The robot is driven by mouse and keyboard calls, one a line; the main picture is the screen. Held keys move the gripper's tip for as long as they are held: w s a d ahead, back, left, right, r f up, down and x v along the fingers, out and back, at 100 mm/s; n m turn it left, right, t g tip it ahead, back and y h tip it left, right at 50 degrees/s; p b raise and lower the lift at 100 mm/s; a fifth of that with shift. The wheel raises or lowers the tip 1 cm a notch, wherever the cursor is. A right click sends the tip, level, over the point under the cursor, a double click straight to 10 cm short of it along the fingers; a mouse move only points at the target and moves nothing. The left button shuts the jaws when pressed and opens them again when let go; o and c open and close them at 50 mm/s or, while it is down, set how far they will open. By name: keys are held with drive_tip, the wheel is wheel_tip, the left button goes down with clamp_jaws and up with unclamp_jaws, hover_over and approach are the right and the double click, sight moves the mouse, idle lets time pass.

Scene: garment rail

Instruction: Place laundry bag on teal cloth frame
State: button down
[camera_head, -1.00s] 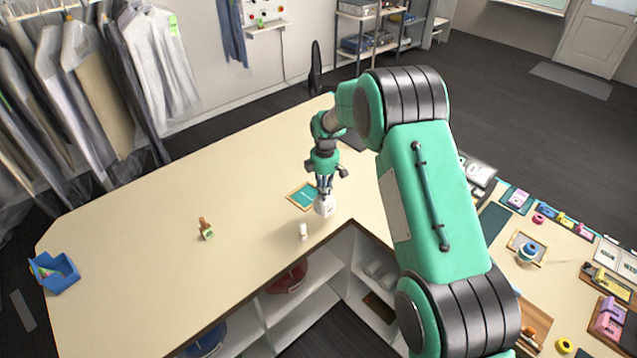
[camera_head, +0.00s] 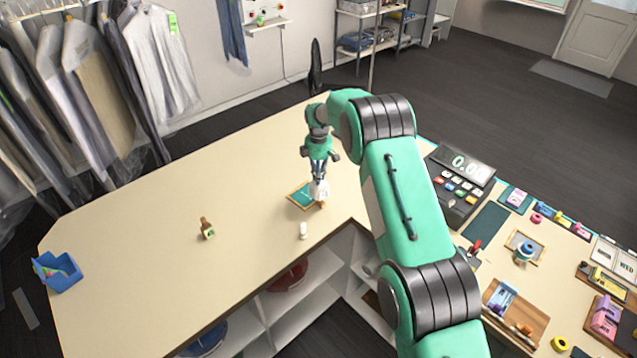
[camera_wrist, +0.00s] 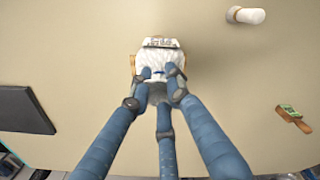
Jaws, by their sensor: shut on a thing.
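The white laundry bag (camera_head: 319,191) is held in my gripper (camera_head: 318,178), over the right part of the teal cloth frame in the head view. I cannot tell whether it touches the frame. In the wrist view my gripper (camera_wrist: 158,88) has its blue fingers closed around the bag (camera_wrist: 160,62), which shows dark print. The teal cloth frame (camera_head: 301,197) has a wooden border and lies flat on the counter, partly hidden by the bag. In the wrist view only small brown bits show beside the bag; the teal cloth is hidden.
A blue bin (camera_head: 57,271) sits at the far left. The cash register (camera_head: 460,184) is to the right. The counter (camera_head: 200,185) is otherwise largely clear.

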idle(0.3)
drive_tip(key=shift+f+p, duration=0.5)
drive_tip(key=shift+f, duration=1.2)
drive_tip(key=shift+f, duration=0.15)
drive_tip(key=c, duration=1.6)
unclamp_jaws()
drive_tip(key=shift+c, duration=0.2)
wheel_tip(320, 180, up, 12)
drive_tip(key=shift+f+b, duration=0.15)
drive_tip(key=shift+b, duration=0.95)
drive_tip(key=shift+r, duration=0.3)
